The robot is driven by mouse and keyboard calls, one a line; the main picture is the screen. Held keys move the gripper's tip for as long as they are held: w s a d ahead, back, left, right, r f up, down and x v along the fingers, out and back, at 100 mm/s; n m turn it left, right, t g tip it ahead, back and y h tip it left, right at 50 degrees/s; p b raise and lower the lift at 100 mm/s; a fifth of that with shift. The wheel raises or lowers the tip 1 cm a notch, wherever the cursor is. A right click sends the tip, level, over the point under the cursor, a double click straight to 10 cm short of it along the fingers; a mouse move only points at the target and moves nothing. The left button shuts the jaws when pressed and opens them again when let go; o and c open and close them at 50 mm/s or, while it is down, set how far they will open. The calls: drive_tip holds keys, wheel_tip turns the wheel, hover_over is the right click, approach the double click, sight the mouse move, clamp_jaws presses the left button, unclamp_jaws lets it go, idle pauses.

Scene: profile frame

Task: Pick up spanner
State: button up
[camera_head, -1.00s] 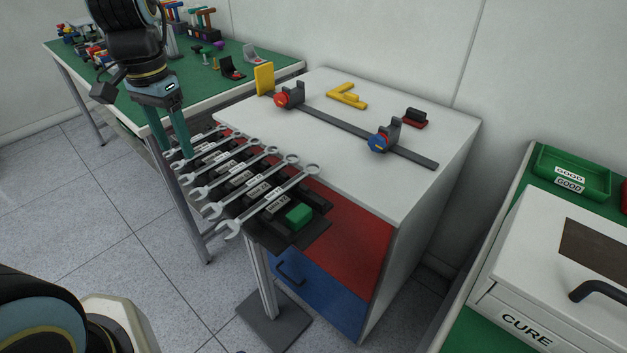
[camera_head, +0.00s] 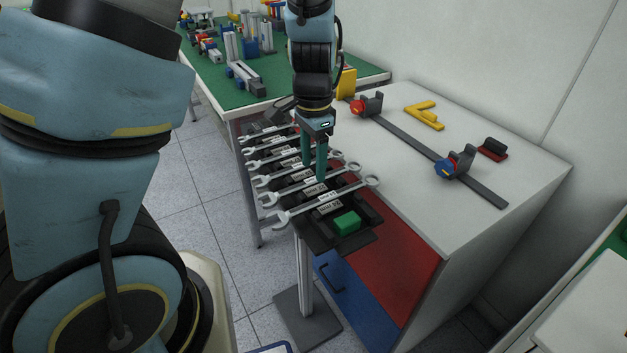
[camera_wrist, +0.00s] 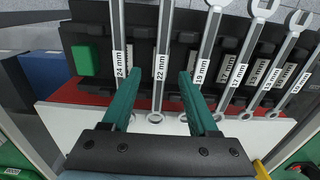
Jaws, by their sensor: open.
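Several silver spanners lie side by side on a black rack (camera_head: 362,212), labelled by size. The wrist view shows the 24 mm spanner (camera_wrist: 118,28), the 22 mm spanner (camera_wrist: 164,38) and the 19 mm spanner (camera_wrist: 209,42), with smaller ones to the right. In the head view the spanner nearest the green block (camera_head: 322,203) lies in front of my gripper. My gripper (camera_head: 314,173) points down over the rack, open and empty, its green fingers apart. In the wrist view my gripper (camera_wrist: 160,74) has the 22 mm spanner between its fingertips in the picture; the height gap is hard to tell.
A green block (camera_head: 347,222) sits at the rack's near end. The rack adjoins a white-topped cabinet (camera_head: 410,200) bearing a rail with red and blue knobs and a yellow piece (camera_head: 424,115). A green-topped table (camera_head: 250,100) with tools stands behind.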

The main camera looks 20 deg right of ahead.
sight(313, 179)
drive_tip(key=shift+f, duration=1.55)
clamp_jaws()
